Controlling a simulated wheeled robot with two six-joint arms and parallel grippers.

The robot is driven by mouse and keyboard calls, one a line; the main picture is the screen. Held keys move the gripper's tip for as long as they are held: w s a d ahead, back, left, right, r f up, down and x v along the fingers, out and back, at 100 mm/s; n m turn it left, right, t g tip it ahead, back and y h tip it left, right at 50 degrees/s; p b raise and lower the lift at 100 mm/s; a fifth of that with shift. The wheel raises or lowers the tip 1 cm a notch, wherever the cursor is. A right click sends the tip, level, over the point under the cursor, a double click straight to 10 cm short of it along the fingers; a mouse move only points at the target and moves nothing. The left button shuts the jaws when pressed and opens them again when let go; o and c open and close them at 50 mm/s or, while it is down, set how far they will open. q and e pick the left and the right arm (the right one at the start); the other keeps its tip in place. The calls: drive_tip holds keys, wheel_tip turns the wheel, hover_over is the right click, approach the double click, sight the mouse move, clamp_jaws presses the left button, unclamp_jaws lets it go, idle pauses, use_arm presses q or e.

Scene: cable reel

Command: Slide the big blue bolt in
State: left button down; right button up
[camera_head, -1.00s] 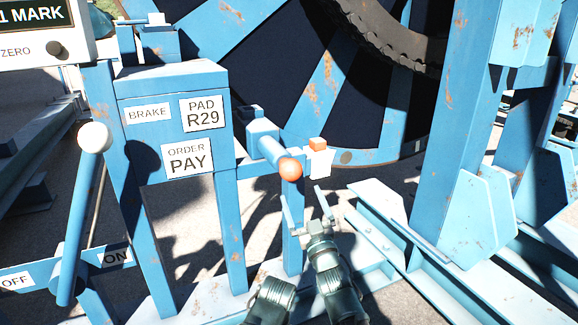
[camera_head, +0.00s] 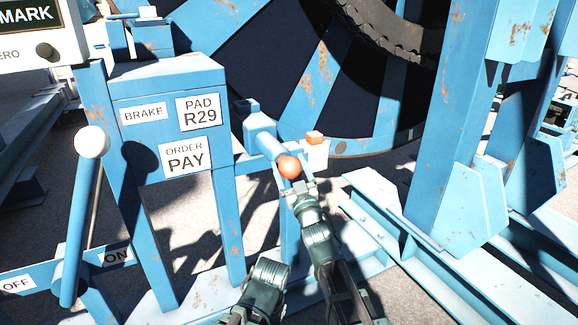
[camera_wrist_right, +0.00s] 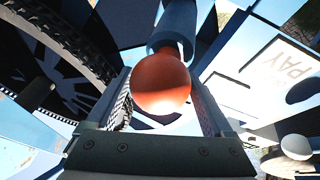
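The big blue bolt (camera_head: 268,146) is a blue bar ending in an orange ball knob (camera_head: 289,167), set in a blue housing beside the labelled post. In the right wrist view the knob (camera_wrist_right: 161,84) sits between the two fingers of my right gripper (camera_wrist_right: 160,100), with the blue bar (camera_wrist_right: 173,28) running away behind it. The fingers look spread on either side of the knob; firm contact is not visible. In the head view my right gripper (camera_head: 298,186) is just below the knob, which partly hides the fingertips. My left gripper is not clearly visible.
A white block with an orange top (camera_head: 315,140) stands right of the knob. A brake lever with a white ball (camera_head: 92,142) is at left. The post (camera_head: 170,90) bears BRAKE and PAY labels. Blue frame beams (camera_head: 450,170) and the large reel stand at right and behind.

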sight(274, 150)
clamp_jaws()
drive_tip(key=w+a, duration=0.1)
drive_tip(key=w, duration=0.2)
drive_tip(key=w+a, duration=0.2)
drive_tip(key=w, duration=0.1)
drive_tip(key=w+a, duration=0.1)
drive_tip(key=w, duration=0.2)
drive_tip(key=shift+w+a, duration=0.4)
drive_tip(key=shift+o, duration=1.6)
unclamp_jaws()
drive_tip(key=shift+w, duration=0.1)
drive_tip(key=b+v, duration=0.5)
drive_tip(key=v, duration=0.8)
drive_tip(key=shift+s+f, duration=0.15)
drive_tip(key=shift+s, duration=0.2)
